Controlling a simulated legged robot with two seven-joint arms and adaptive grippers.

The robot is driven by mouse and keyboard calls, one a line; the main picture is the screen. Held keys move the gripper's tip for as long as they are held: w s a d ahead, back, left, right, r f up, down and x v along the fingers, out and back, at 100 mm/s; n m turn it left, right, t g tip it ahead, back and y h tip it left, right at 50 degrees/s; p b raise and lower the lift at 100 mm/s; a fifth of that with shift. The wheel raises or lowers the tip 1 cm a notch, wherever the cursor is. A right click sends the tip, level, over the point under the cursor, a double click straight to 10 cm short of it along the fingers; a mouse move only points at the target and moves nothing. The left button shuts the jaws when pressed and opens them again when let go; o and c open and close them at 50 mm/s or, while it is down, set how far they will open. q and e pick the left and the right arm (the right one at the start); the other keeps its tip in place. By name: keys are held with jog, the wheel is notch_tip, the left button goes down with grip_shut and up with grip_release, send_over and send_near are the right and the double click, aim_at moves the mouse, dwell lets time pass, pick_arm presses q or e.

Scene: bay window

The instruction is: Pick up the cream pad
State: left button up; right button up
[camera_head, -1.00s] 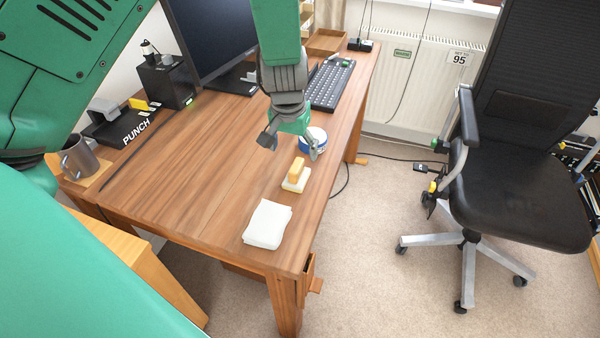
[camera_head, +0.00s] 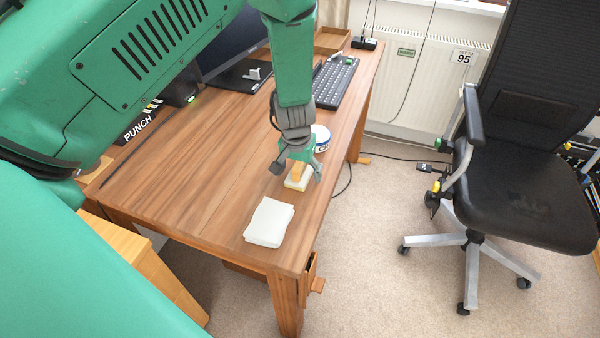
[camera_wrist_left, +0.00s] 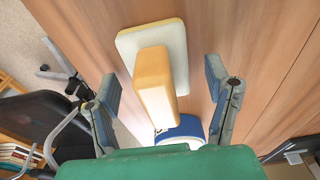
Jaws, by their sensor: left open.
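The cream pad (camera_head: 297,184) lies flat on the wooden desk with a yellow-orange block standing up from its top. In the left wrist view the pad (camera_wrist_left: 180,52) shows as a pale rectangle with rounded corners, and the block (camera_wrist_left: 154,80) covers its middle. My left gripper (camera_head: 297,170) is open above the pad, its fingers pointing down. In the left wrist view the open fingers (camera_wrist_left: 162,82) stand on either side of the block, with gaps to both. The gripper hides part of the pad and block in the head view. My right gripper is not in view.
A stack of white sheets or cloths (camera_head: 268,222) lies nearer the desk's front edge. A white-and-blue round tub (camera_head: 321,138) stands just behind the pad. A keyboard (camera_head: 334,82) lies farther back. The desk (camera_head: 190,165) is bare left of the pad. An office chair (camera_head: 520,190) stands at right.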

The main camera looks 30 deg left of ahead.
pick_arm(q)
jog(key=c, duration=1.4)
notch_tip(320, 180, up, 10)
jog(key=shift+p, duration=0.6)
jog(key=shift+o, duration=1.4)
